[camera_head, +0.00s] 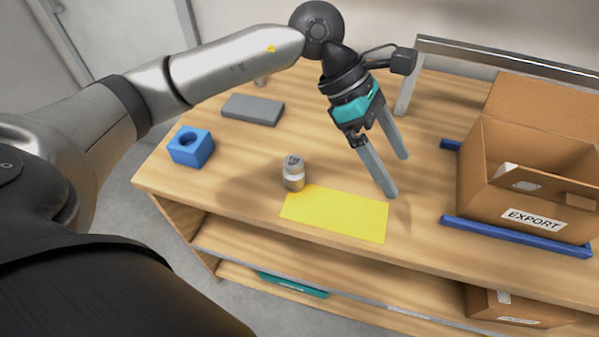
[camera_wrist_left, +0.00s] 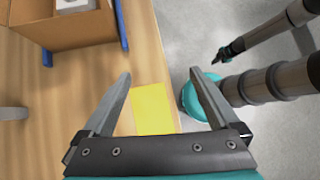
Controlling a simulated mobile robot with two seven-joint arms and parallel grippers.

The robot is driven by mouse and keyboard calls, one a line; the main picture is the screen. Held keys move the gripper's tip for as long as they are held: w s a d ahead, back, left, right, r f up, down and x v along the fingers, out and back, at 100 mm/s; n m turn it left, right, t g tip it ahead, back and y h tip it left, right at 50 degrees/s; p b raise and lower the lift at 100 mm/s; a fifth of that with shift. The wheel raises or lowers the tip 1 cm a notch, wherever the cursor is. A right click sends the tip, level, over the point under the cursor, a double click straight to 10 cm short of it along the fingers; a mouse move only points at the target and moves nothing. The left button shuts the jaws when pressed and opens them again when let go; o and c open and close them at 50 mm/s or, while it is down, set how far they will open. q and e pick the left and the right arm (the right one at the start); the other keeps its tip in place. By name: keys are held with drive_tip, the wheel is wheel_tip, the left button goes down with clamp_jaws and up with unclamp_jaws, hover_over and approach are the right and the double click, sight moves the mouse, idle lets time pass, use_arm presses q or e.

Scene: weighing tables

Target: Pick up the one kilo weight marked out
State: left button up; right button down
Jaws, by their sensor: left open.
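My left gripper (camera_head: 398,176) is open and empty, to the right of the weight and near the mat's right back corner. The left wrist view shows its two spread fingers (camera_wrist_left: 160,74), with the mat (camera_wrist_left: 153,108) below; the weight does not show there. A dark gripper-like end (camera_wrist_left: 222,54), apparently my right one, is small in that view.
A blue block with a round hole (camera_head: 190,147) and a grey slab (camera_head: 253,109) lie left. An open cardboard box marked EXPORT (camera_head: 533,216) stands right between blue rails (camera_head: 515,236). A metal frame (camera_head: 505,60) rises behind.

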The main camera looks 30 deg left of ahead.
use_arm(q)
drive_tip(key=w+a+f+y, duration=0.15)
drive_tip(key=a+y, duration=0.35)
drive_tip(key=a, duration=0.5)
drive_tip(key=r+y, duration=0.2)
drive_tip(key=y, duration=0.1)
hover_over(293, 161)
drive_tip(key=f, duration=1)
drive_tip(key=shift+w+d+b, duration=0.2)
drive_tip(key=shift+w+b, duration=0.15)
drive_tip(key=shift+b, duration=0.05)
drive_tip(key=shift+s+a+f, duration=0.1)
drive_tip(key=shift+s+f, duration=0.1)
drive_tip(key=shift+f, duration=1.2)
drive_tip(key=shift+s+a+f, duration=0.1)
drive_tip(key=shift+s+f, duration=0.05)
drive_tip(key=shift+f, duration=1.25)
drive_tip(key=shift+c, duration=0.4)
clamp_jaws()
